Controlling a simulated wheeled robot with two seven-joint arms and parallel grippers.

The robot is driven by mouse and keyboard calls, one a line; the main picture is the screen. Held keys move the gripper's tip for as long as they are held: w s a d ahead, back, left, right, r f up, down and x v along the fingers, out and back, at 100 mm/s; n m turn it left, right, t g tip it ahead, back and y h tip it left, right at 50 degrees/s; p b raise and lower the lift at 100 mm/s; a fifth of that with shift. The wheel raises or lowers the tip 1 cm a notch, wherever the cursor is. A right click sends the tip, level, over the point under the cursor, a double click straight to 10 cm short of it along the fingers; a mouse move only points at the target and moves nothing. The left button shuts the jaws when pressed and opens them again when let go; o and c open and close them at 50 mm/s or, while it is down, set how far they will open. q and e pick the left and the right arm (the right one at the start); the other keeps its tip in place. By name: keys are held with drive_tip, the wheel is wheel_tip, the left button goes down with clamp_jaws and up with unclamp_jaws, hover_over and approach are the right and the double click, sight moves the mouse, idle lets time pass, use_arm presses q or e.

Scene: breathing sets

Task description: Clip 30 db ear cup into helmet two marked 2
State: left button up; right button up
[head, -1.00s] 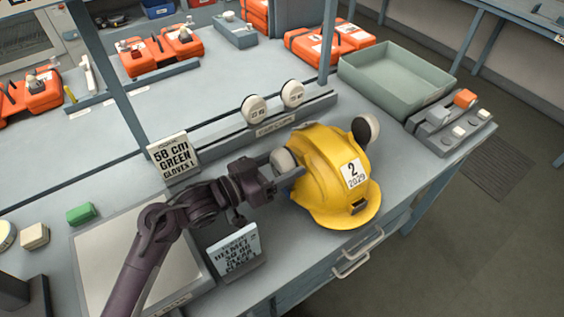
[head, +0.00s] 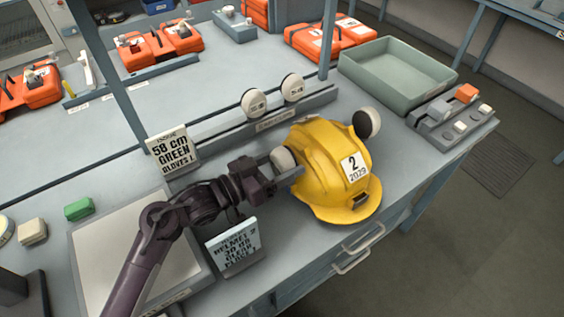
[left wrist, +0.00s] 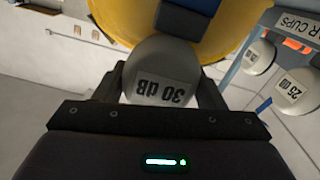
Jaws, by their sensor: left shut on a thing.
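The yellow helmet marked 2 and 2029 (head: 330,165) sits on the bench, its brim toward the front. A dark-backed ear cup (head: 366,122) is on its far right side. My left gripper (head: 287,170) is at the helmet's near left side, shut on a white ear cup (head: 282,160). In the left wrist view this cup reads 30 dB (left wrist: 160,85), between the two fingers and against the yellow shell (left wrist: 215,30). Whether it is clipped in cannot be told. My right gripper is not in view.
Two more ear cups (head: 254,102) stand on the ear cups rack behind the helmet. A card reading helmet 2, 30 dB (head: 235,245) stands below my arm. A green-grey tray (head: 425,85) is at the back right. The bench's front edge is close to the helmet.

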sight(276, 169)
use_arm(q)
drive_tip(key=o, duration=1.1)
drive_tip(key=shift+f, duration=0.15)
drive_tip(key=b+v, duration=0.1)
drive_tip(key=v, duration=0.6)
drive_tip(key=shift+f, duration=0.1)
drive_tip(key=shift+s+a+b, duration=0.2)
drive_tip(key=shift+a+b, duration=0.1)
drive_tip(key=shift+a, duration=0.05)
